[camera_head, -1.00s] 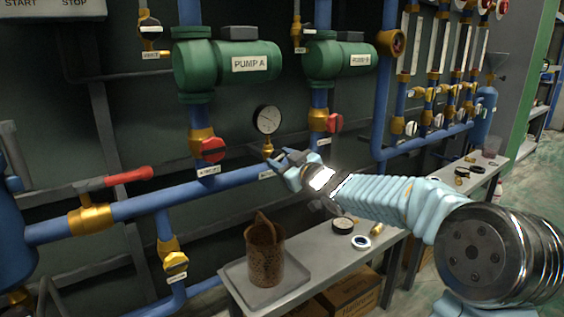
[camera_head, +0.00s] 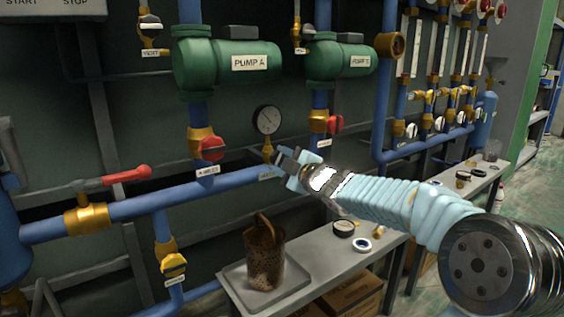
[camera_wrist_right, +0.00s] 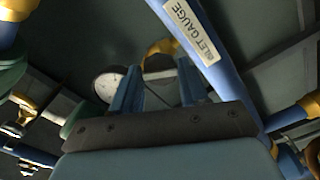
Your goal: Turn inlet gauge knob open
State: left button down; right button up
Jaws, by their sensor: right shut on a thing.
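The round white-faced inlet gauge (camera_head: 267,120) stands on a brass valve (camera_head: 268,150) above the blue pipe. My right gripper (camera_head: 281,157) is at this valve, just below and right of the gauge face. In the right wrist view the fingers (camera_wrist_right: 160,84) are on either side of the small grey knob (camera_wrist_right: 160,66) under the brass fitting (camera_wrist_right: 160,47), shut on it. The gauge dial (camera_wrist_right: 110,83) shows left of the fingers, partly hidden by one. A gauge label (camera_wrist_right: 191,30) is on the pipe. The knob's turned angle is unclear. My left gripper is out of view.
A red valve handle (camera_head: 210,148) is left of the gauge and another (camera_head: 335,124) right of it. Green pumps (camera_head: 228,62) hang above. A rusty can (camera_head: 264,262) stands on a tray on the bench (camera_head: 320,248) below. Blue pipes run close around the gripper.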

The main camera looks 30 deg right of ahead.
jog(key=shift+f+n, duration=0.15)
jog(key=shift+n, duration=0.65)
jog(key=n, duration=0.3)
jog(key=shift+n, duration=0.4)
jog(key=o, duration=1)
jog(key=shift+o, duration=0.2)
jog(key=shift+s, duration=0.1)
jog(key=shift+s, duration=0.35)
jog(key=s, duration=0.6)
jog(key=shift+d, duration=0.25)
